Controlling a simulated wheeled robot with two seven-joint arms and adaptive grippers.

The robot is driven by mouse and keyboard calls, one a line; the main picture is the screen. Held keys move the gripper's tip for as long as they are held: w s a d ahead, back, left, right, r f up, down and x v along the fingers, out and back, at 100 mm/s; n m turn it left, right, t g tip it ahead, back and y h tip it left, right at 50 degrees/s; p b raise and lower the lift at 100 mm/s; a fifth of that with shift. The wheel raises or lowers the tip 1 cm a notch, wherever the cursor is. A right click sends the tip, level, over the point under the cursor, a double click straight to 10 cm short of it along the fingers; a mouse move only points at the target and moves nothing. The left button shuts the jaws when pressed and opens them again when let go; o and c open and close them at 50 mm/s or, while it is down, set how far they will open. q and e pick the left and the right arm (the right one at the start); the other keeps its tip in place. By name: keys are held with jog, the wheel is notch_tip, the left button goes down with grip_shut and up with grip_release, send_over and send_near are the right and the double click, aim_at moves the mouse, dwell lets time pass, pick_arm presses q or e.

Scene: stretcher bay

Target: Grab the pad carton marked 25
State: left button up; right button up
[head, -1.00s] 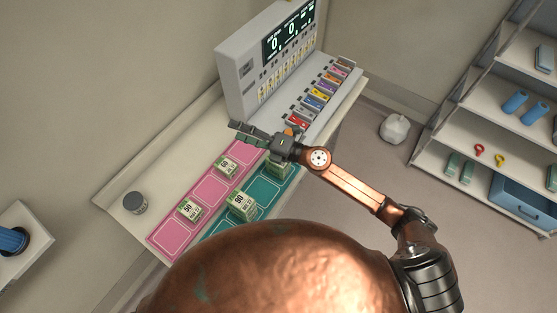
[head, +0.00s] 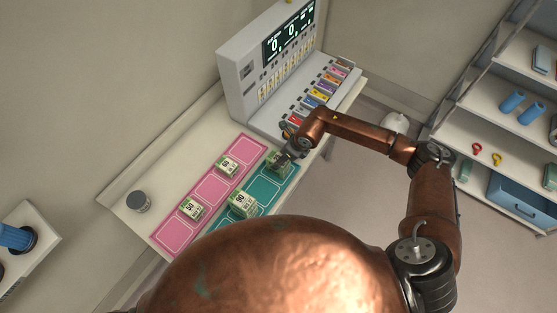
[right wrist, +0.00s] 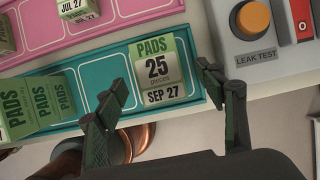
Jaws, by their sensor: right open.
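The pad carton marked 25 (right wrist: 158,68) is a green and white box reading PADS, 25 pieces, SEP 27. It stands in the end compartment of the teal mat (right wrist: 98,85). In the head view the carton (head: 276,163) is partly covered by my right gripper (head: 288,152). In the right wrist view my right gripper (right wrist: 163,76) is open and empty. Its fingers point at the carton, one toward each side. I cannot tell how far the fingertips are from it. My left gripper is not in view.
Two more cartons, one nearer (head: 190,208) and one farther (head: 227,166), stand on the pink mat (head: 175,237). A grey console (head: 245,85) borders the mats. A dark jar (head: 138,201) stands at left.

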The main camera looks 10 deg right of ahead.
aim_at(278, 158)
jog(key=p+x, duration=0.1)
jog(key=x, duration=0.3)
jog(key=shift+f, duration=0.1)
jog(key=shift+c, duration=0.2)
jog(key=c, duration=1.4)
jog(key=shift+o, duration=0.2)
